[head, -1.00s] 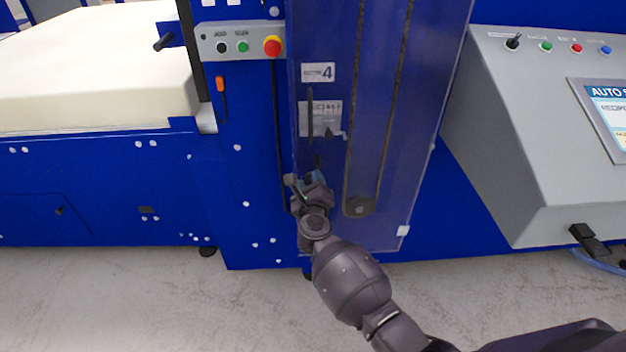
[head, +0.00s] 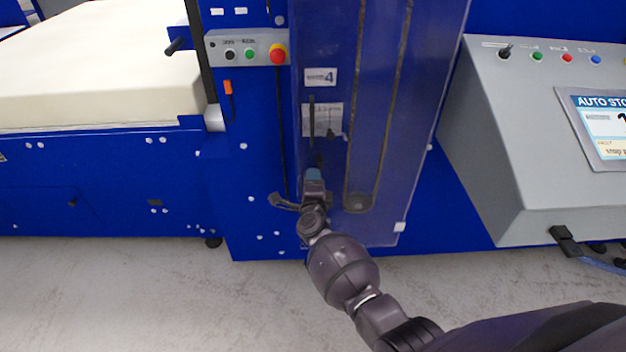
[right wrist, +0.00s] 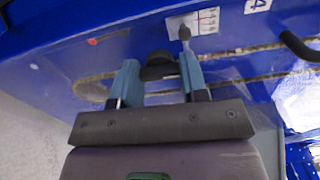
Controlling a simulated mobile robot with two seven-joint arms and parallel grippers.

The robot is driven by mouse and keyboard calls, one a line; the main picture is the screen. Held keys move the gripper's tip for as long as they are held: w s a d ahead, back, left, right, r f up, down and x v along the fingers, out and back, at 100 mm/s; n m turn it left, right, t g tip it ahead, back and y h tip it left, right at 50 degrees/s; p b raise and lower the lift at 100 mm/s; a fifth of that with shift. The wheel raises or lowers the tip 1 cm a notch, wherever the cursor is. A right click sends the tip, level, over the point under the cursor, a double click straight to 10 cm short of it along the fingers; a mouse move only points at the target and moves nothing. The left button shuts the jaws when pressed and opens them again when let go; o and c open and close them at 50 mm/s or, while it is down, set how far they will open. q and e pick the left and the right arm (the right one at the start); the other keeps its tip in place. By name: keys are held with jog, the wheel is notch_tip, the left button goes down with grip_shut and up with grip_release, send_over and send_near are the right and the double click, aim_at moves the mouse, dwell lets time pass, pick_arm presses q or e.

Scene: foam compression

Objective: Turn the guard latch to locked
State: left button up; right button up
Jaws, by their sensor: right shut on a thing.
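The guard (head: 413,130) is a tall, see-through blue panel on the machine's front. My right gripper (head: 314,173) is at its lower left part, under a white label (head: 322,119). In the right wrist view, the two blue fingers of my right gripper (right wrist: 160,75) stand on either side of a dark rounded latch knob (right wrist: 158,68) and are shut on it. A grey pointer (right wrist: 185,33) lies over the label just beyond the fingers. In the head view my gripper hides most of the latch. My left gripper is not in view.
A black upright handle (head: 311,115) is on the guard above my gripper. A button box with a red stop button (head: 278,54) is at upper left. A cream foam block (head: 100,65) lies at left, and a grey control console (head: 510,130) stands at right.

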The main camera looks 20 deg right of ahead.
jog(key=shift+n, duration=0.4)
jog(key=o, duration=0.9)
jog(key=p+v, duration=0.1)
jog(key=v, duration=0.9)
jog(key=shift+s+a+p, duration=0.15)
jog(key=shift+s+p, duration=0.15)
jog(key=shift+s, duration=0.05)
